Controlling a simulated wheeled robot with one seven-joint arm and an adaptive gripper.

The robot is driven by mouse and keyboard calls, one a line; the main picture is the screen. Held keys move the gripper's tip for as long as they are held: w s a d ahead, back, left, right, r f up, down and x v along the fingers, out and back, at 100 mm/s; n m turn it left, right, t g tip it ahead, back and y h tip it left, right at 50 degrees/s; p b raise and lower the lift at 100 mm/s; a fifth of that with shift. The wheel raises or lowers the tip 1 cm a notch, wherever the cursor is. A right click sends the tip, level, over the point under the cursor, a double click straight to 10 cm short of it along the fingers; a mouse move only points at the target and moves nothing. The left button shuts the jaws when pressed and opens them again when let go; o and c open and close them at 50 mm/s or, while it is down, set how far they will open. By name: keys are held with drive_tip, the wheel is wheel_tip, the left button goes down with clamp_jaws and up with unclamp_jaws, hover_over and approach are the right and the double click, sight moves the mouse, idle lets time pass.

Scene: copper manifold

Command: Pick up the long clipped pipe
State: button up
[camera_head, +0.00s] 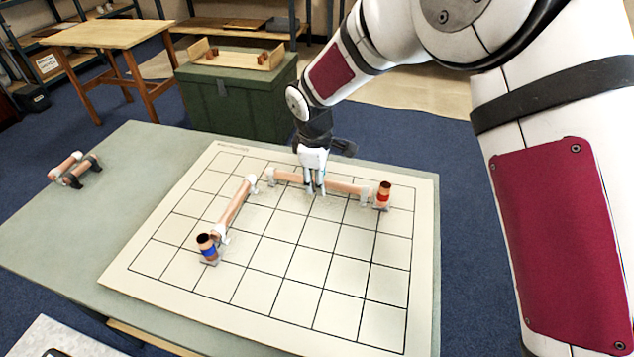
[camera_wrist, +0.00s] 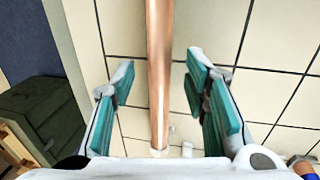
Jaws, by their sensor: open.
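A long copper pipe (camera_head: 345,187) lies along the back of the gridded board, held near its ends by pale clips (camera_head: 365,199). A red-banded copper fitting (camera_head: 384,192) stands at its right end. My gripper (camera_head: 317,188) points down at the middle of this pipe. In the wrist view the pipe (camera_wrist: 159,60) runs between the two open teal-padded fingers (camera_wrist: 160,85), with a gap on each side. I cannot tell how far the fingertips reach down beside it.
A second copper pipe (camera_head: 236,203) runs down the board's left side to a blue-banded fitting (camera_head: 207,246). Short pipe pieces (camera_head: 74,169) lie on the green table (camera_head: 60,230) at left. A green cabinet (camera_head: 235,105) stands behind. The board's front right (camera_head: 300,300) is clear.

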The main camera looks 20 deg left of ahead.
drive_tip(key=shift+w+f, duration=0.25)
drive_tip(key=shift+f, duration=0.95)
drive_tip(key=shift+c, duration=0.5)
clamp_jaws()
drive_tip(key=shift+r, duration=0.1)
